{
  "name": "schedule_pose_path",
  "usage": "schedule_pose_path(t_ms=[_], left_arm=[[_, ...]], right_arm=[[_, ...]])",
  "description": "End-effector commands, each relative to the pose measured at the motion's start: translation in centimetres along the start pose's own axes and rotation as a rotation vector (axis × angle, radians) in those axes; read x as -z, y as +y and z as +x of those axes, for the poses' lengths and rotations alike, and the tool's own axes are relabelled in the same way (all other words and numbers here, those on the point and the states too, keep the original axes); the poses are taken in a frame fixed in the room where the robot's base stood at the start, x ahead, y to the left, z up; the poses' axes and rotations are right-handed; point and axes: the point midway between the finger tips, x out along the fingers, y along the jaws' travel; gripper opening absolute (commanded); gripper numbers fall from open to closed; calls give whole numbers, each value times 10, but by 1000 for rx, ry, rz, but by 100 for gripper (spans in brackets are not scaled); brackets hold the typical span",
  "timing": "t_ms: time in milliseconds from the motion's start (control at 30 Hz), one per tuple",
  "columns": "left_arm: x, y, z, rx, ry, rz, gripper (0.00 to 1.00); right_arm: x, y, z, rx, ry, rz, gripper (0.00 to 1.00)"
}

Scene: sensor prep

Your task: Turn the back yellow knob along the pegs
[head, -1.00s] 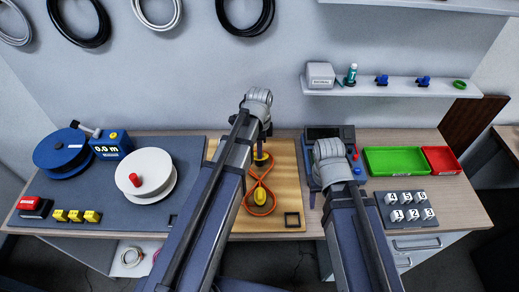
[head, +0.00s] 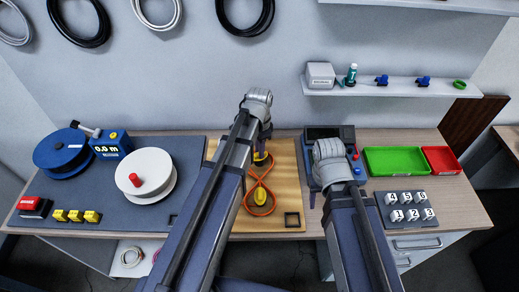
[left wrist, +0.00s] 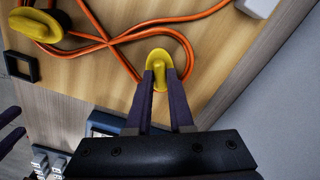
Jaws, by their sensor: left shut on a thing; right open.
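The back yellow knob (left wrist: 160,75) stands on the wooden board, between the two fingertips of my left gripper (left wrist: 161,78), which is shut on it. In the head view, the same knob (head: 261,159) is partly hidden by my left gripper (head: 264,146). The front yellow knob (head: 259,196) sits lower on the board (head: 285,175); it also shows at the upper left of the left wrist view (left wrist: 36,25). An orange cable (head: 250,182) runs around both knobs and crosses itself between them. My right gripper (head: 318,197) is open and empty, right of the board.
A black square frame (head: 292,219) sits at the board's front right corner. Right of it are a dark blue device (head: 330,132), a green tray (head: 393,160), a red tray (head: 441,160) and a numbered block (head: 407,212). Reels (head: 148,172) stand on the grey mat at left.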

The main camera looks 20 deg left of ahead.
Motion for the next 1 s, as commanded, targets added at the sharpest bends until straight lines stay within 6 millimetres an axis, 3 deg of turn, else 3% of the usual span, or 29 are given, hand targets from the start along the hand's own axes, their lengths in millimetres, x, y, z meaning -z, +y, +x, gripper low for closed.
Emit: schedule_pose_path(t_ms=[1000], left_arm=[[0,0,0,0,0,-908,0]], right_arm=[[0,0,0,0,0,0,50]])
